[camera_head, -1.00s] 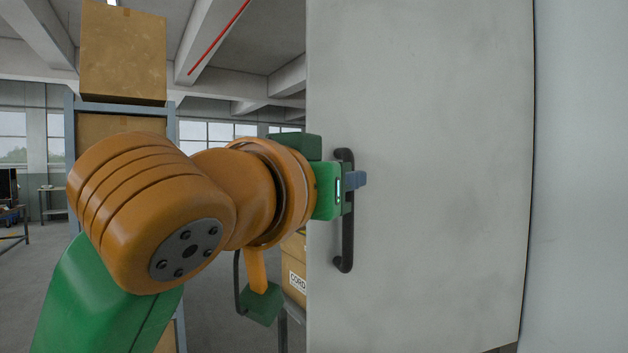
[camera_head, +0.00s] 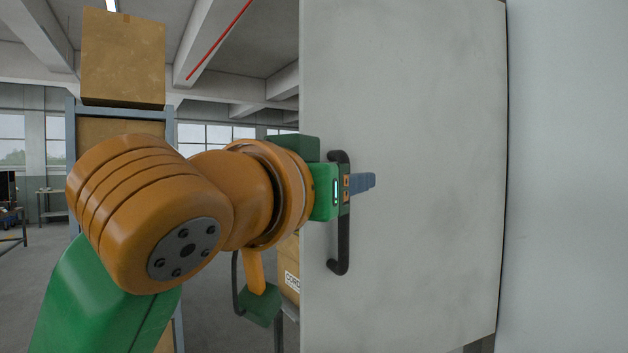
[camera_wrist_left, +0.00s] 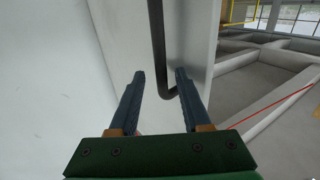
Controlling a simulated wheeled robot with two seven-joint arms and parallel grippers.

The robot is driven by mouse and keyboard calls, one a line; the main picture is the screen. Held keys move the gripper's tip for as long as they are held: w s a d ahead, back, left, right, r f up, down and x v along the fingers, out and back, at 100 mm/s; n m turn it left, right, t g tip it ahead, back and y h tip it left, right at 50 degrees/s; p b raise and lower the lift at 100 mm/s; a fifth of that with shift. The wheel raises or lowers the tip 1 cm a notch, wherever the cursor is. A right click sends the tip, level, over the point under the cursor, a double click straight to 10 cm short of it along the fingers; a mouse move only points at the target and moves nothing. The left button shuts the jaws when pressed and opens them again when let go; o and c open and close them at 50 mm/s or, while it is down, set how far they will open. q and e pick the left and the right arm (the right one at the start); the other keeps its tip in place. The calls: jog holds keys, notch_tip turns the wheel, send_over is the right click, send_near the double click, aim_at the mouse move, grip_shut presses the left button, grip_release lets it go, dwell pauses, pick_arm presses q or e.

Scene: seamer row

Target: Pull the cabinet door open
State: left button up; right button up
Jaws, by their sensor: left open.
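The cabinet door (camera_head: 430,150) is a tall grey panel that fills the middle of the head view. It stands swung out, with a dark gap along its right edge. A black vertical bar handle (camera_head: 338,250) is near its left edge. My left gripper (camera_head: 362,182) is at the upper part of the handle, and its blue-grey fingers reach past the bar to the right. In the left wrist view, the fingers are open and apart, with the handle bar (camera_wrist_left: 158,45) between them and its bent end close to the right finger. My right gripper is out of view.
A pale flat surface (camera_head: 570,180) lies right of the door. At the left stands a rack (camera_head: 71,150) with cardboard boxes (camera_head: 123,58). Another box (camera_head: 289,270) shows behind my arm. Open floor (camera_head: 50,290) lies to the left.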

pick_arm(q)
jog(key=b+v, duration=0.4)
jog(key=v, duration=0.3)
dwell(0.3)
